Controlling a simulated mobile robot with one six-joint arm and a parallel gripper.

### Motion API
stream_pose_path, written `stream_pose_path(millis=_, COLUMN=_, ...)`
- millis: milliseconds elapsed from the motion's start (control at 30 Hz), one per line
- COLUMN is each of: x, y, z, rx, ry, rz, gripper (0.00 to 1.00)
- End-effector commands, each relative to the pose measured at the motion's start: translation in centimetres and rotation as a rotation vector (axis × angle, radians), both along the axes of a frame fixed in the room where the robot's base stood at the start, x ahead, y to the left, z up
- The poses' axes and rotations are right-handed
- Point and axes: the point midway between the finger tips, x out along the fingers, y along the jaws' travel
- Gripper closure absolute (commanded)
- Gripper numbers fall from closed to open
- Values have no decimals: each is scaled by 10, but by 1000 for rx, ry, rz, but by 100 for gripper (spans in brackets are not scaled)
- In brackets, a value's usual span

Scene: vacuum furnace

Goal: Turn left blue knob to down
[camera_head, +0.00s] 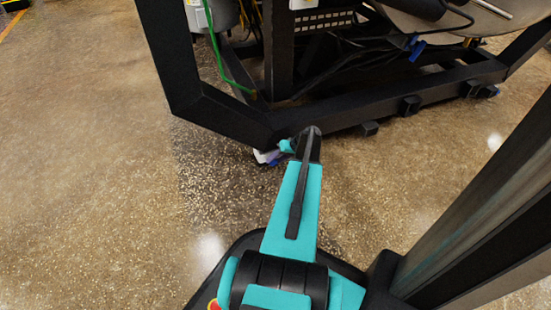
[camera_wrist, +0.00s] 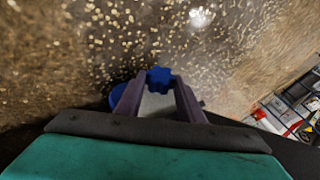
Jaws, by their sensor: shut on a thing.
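A dark blue lobed knob (camera_wrist: 159,76) shows in the wrist view between the tips of my gripper (camera_wrist: 157,84). The two purple-grey fingers are shut on it, one at each side. A pale grey part shows between the fingers just below the knob. The held knob cannot be made out there. I cannot tell which way the knob is turned.
The black furnace frame (camera_head: 228,117) stands just beyond my arm, with cables and a green hose (camera_head: 215,45) inside it. Another blue part (camera_head: 415,47) sits farther right within the frame. The speckled floor is clear to the left.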

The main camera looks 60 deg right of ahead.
Motion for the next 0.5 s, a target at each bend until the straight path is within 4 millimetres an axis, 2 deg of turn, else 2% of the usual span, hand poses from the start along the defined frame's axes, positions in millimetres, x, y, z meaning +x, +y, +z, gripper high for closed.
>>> stream_pose_path(millis=500, x=-2, y=-5, z=-4, rx=182, ry=-133, rz=0, gripper=88)
